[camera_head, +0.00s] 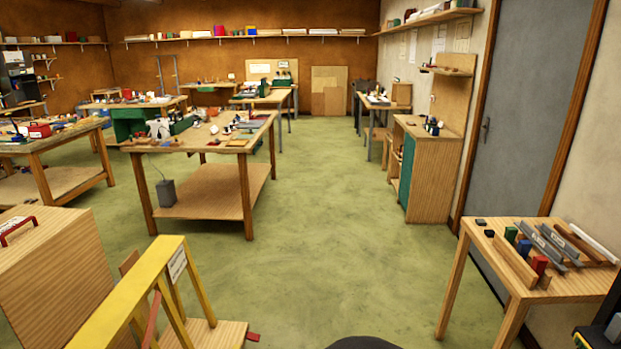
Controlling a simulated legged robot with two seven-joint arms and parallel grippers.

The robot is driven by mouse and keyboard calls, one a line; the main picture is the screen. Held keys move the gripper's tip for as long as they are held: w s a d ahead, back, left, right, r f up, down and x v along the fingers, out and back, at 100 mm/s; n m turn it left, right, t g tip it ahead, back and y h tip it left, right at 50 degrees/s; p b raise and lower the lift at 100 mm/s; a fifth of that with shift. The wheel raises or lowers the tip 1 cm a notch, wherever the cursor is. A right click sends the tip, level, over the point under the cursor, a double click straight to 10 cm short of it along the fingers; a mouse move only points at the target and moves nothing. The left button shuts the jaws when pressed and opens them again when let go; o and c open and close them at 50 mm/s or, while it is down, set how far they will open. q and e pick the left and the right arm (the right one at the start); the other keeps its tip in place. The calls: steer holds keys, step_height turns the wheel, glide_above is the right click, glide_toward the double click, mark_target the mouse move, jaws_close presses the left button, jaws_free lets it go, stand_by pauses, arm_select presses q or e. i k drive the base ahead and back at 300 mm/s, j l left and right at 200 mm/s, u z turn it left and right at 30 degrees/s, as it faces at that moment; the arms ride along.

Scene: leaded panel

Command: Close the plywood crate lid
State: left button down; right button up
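A large plywood box (65,282) stands at the lower left, cut off by the left and bottom picture edges. A red handle (18,230) sits on its upper face near the left edge. I take this box for the plywood crate. I cannot tell from this view whether its lid is open or shut. Neither of my grippers can be made out in the head view.
A yellow frame (125,295) with a label stands right beside the box, near a low wooden board (205,335). A small table (545,293) with tools is at the right. Workbenches (210,140) stand further back. The green floor between is clear.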

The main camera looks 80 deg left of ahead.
mark_target(56, 270)
steer(key=u, duration=4.35)
steer(key=i+j+u, duration=0.15)
steer(key=i+j, duration=0.65)
steer(key=i, duration=0.15)
